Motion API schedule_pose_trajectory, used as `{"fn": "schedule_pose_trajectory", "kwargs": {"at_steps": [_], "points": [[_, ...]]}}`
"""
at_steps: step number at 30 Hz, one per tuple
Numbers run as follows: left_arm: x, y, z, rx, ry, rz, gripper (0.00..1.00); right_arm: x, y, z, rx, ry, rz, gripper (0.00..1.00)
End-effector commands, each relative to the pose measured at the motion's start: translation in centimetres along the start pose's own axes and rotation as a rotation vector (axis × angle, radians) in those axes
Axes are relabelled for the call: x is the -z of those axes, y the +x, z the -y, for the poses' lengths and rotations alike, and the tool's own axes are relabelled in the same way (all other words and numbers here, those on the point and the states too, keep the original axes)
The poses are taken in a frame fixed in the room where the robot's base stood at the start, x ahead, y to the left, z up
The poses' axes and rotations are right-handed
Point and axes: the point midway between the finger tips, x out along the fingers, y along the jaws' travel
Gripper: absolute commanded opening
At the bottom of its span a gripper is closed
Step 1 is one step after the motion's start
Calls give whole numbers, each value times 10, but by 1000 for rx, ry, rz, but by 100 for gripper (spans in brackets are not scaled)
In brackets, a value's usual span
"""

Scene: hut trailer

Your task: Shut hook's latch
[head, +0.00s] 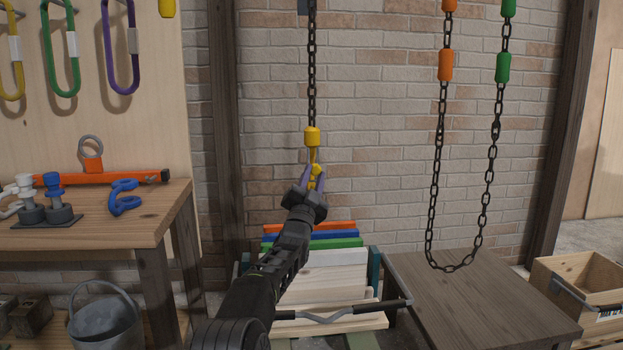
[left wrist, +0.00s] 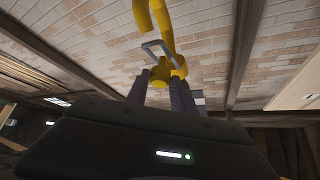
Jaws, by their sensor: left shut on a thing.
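A yellow hook (head: 313,160) hangs on a dark chain (head: 311,75) below a yellow block (head: 312,136), in front of the brick wall. My left gripper (head: 313,181) is at the lower part of the hook, its purple fingers on either side of it. In the left wrist view the gripper (left wrist: 160,90) is shut on the lower part of the yellow hook (left wrist: 167,70). A grey bent-wire latch (left wrist: 160,48) shows there across the hook; I cannot tell whether its end meets the tip. My right gripper is not in view.
A wooden workbench (head: 150,215) with clamps and an orange bar stands at the left. Two chains with orange and green sleeves (head: 445,65) hang at the right above a wooden table (head: 480,300). Stacked boards (head: 320,275) lie below the hook.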

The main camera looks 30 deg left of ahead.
Motion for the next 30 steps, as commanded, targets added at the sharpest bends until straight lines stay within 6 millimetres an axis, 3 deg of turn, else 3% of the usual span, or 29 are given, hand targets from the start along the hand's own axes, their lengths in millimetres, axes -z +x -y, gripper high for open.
{"fn": "schedule_pose_trajectory", "kwargs": {"at_steps": [8, 9, 17, 30], "points": [[0, 1, 3, 4, 3, -1, 0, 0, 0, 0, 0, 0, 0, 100], [0, 1, 3, 4, 3, -1, 30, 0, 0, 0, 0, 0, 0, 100], [0, 0, 2, 2, 2, 0, 50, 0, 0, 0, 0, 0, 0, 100], [0, -4, 1, 1, 1, 1, 50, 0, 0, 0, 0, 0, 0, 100]]}}
